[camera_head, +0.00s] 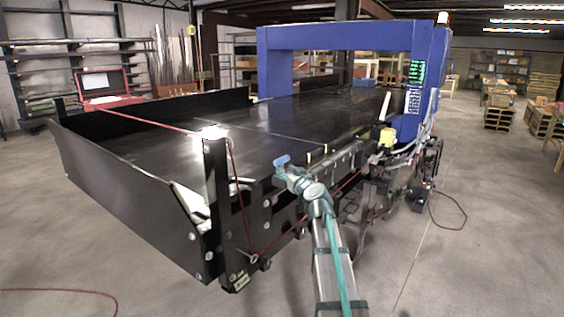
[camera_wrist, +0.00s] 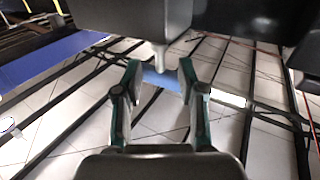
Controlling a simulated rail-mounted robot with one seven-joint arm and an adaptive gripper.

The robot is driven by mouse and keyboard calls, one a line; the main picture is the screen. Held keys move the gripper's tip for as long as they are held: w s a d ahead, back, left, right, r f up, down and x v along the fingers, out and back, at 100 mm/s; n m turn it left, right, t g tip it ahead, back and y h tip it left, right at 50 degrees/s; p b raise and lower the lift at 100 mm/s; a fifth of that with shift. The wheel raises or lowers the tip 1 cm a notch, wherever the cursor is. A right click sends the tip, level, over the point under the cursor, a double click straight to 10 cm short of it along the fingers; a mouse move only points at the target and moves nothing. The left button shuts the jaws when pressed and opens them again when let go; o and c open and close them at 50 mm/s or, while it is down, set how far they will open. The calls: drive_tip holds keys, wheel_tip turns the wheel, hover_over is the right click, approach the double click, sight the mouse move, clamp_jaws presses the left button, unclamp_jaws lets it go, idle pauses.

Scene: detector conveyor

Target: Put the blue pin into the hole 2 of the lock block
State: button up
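My gripper (camera_wrist: 160,72) reaches up to the near side rail of the conveyor, and its end (camera_head: 283,166) is small in the head view. In the wrist view its two fingers stand apart, with a light blue piece (camera_wrist: 164,80) showing between the fingertips. A light blue piece (camera_head: 282,160) also shows at the end of my gripper in the head view, probably the blue pin. I cannot tell whether the fingers touch it. A dark grey block (camera_wrist: 125,18) with a pale rounded peg (camera_wrist: 159,57) shows above the fingertips. I cannot make out the lock block or hole 2.
The black conveyor bed (camera_head: 270,115) has raised side walls. A blue detector arch (camera_head: 345,40) spans its far part. A red cord (camera_head: 240,190) hangs by the near corner post.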

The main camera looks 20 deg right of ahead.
sight(282, 167)
drive_tip(key=w+p, duration=0.1)
drive_tip(key=w, duration=0.3)
drive_tip(key=shift+w, duration=0.1)
clamp_jaws()
